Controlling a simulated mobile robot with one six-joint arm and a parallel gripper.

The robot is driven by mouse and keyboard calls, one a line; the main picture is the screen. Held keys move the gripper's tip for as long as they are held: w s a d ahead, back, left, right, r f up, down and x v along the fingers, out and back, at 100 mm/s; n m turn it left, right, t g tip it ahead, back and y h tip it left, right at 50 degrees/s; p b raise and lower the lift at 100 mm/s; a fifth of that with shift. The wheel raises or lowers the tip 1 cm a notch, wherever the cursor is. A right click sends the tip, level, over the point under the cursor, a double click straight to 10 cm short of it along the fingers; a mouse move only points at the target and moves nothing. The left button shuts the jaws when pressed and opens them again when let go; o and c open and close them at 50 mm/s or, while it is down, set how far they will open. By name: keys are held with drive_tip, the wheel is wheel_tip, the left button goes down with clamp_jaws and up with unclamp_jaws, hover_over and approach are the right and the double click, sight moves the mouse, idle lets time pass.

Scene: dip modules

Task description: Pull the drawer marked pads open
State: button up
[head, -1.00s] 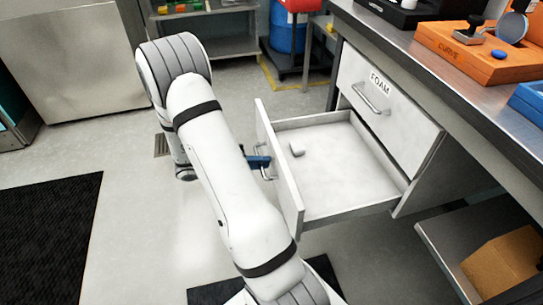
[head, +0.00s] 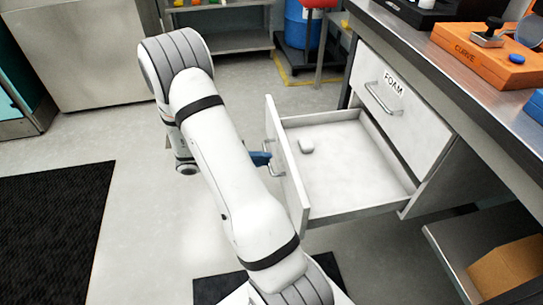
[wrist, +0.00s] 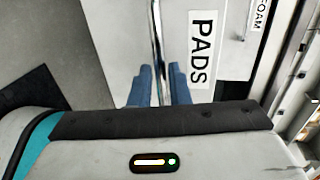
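The pads drawer (head: 291,166) is pulled well out below the foam drawer, with its inside in view. Its front bears the label PADS (wrist: 200,48) in the wrist view. Its bar handle (wrist: 157,40) runs between the two blue fingers of my gripper (wrist: 160,85), which sit close on either side of it. In the head view my gripper (head: 260,159) is at the handle (head: 268,158) on the drawer's outer face, partly hidden by my arm. The fingers appear shut on the bar.
The foam drawer (head: 400,110) above is shut. An orange box (head: 485,52) stands on the worktop. A lower shelf (head: 455,255) holds a cardboard box (head: 510,268). The floor to the left is open, with a black mat (head: 50,230).

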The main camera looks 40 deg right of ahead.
drive_tip(key=p+v, duration=0.1)
drive_tip(key=v, duration=0.4)
drive_tip(key=shift+w+a, duration=0.1)
drive_tip(key=shift+a, duration=0.1)
